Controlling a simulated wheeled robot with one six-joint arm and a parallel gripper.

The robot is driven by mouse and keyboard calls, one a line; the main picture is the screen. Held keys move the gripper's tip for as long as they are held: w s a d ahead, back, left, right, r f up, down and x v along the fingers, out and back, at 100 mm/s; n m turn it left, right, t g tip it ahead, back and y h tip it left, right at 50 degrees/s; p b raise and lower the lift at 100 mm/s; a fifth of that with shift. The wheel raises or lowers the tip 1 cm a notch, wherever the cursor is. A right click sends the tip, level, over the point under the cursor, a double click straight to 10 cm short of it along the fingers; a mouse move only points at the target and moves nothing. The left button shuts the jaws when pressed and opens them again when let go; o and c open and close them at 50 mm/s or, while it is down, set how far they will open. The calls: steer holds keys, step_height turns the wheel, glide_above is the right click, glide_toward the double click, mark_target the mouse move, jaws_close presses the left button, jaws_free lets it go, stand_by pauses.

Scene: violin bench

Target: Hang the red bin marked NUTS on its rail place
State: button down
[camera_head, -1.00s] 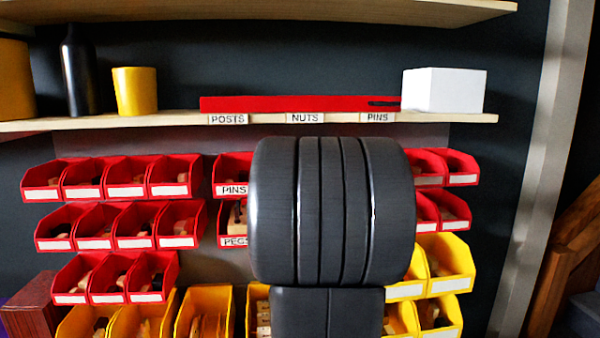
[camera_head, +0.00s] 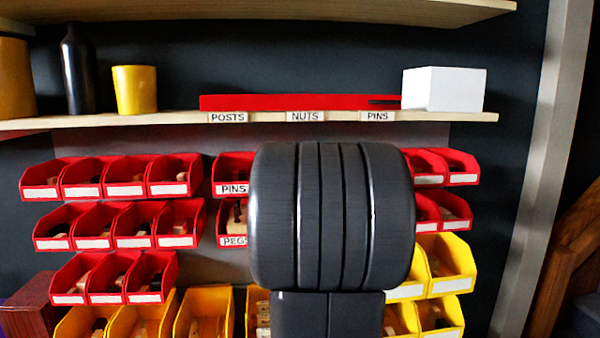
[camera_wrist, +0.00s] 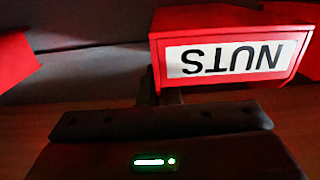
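The red bin marked NUTS (camera_wrist: 235,58) shows in the upper right of the wrist view, its white label upside down in the picture. My gripper (camera_wrist: 160,97) is close against the lower left edge of that bin. Only small parts of its fingers show, partly covered by the bin, so I cannot tell whether they grip it. In the head view my dark arm hides the gripper and the NUTS bin. Red bins marked PINS (camera_head: 233,175) and PEGS (camera_head: 231,226) hang just left of my arm. The rail behind my arm is hidden.
A shelf (camera_head: 150,119) above carries POSTS, NUTS and PINS labels, a long red piece (camera_head: 300,102), a white box (camera_head: 443,89), a yellow cup (camera_head: 134,90) and a dark bottle (camera_head: 77,72). Red bins hang on both sides, with yellow bins (camera_head: 204,312) below.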

steer(key=c, duration=1.6)
jaws_free()
steer(key=shift+f, duration=0.1)
steer(key=shift+o, duration=0.2)
steer(key=shift+s, duration=0.1)
steer(key=p+v, duration=0.1)
steer(key=v, duration=1.2)
steer(key=shift+s+p, duration=0.3)
steer(key=shift+s, duration=0.05)
steer(key=shift+w, duration=0.1)
steer(key=b+x, duration=0.1)
steer(key=x, duration=1.3)
steer(key=shift+b, duration=0.3)
steer(key=shift+d, duration=0.1)
